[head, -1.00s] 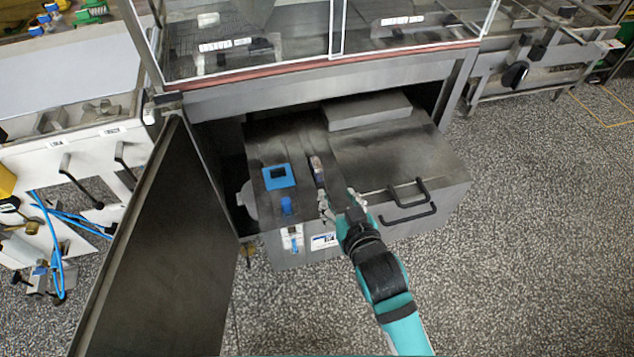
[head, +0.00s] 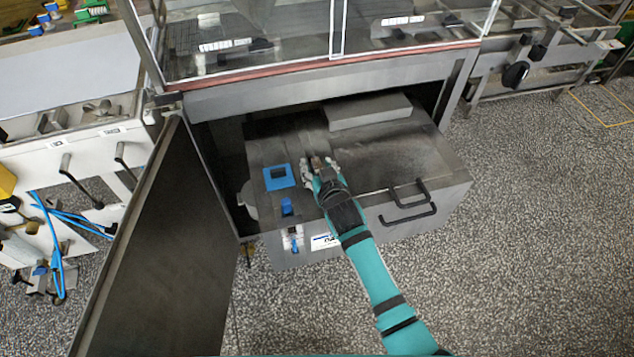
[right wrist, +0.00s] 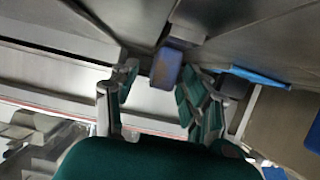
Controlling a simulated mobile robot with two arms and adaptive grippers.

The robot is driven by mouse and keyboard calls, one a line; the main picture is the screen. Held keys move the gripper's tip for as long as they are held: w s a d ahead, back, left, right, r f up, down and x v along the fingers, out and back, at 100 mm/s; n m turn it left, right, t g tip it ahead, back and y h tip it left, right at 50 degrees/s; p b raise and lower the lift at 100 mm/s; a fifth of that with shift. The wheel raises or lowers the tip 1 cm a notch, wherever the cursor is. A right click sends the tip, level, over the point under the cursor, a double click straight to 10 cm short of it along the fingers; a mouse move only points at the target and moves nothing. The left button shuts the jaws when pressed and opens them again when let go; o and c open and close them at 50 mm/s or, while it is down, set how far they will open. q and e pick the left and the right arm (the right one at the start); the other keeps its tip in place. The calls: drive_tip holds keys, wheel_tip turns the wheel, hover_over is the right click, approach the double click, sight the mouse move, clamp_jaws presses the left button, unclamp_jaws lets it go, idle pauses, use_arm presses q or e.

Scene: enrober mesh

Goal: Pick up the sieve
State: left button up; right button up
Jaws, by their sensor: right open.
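A small upright brown-blue piece (head: 317,163) stands on top of the grey metal box; it looks like the sieve's handle, but I cannot be sure. It also shows in the right wrist view as a bluish-grey block (right wrist: 167,68) joined to a grey bar. My right gripper (head: 319,168) is at this piece, over the box top. In the wrist view its fingers (right wrist: 158,98) are spread, one on each side of the block, with gaps showing. The rest of the sieve is hidden or cannot be made out. My left gripper is not in view.
The grey metal box (head: 390,155) sits under the machine, with a black handle (head: 408,214) on it. A blue square frame (head: 279,177) lies just left of my gripper. An open metal door (head: 150,250) stands at left. The speckled floor (head: 530,220) at right is clear.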

drive_tip(key=shift+w+a+f, duration=0.1)
drive_tip(key=shift+w+f, duration=0.1)
drive_tip(key=shift+w, duration=0.2)
drive_tip(key=shift+s, duration=0.1)
drive_tip(key=shift+c, duration=0.2)
drive_tip(key=shift+r, duration=0.1)
clamp_jaws()
drive_tip(key=shift+r, duration=0.1)
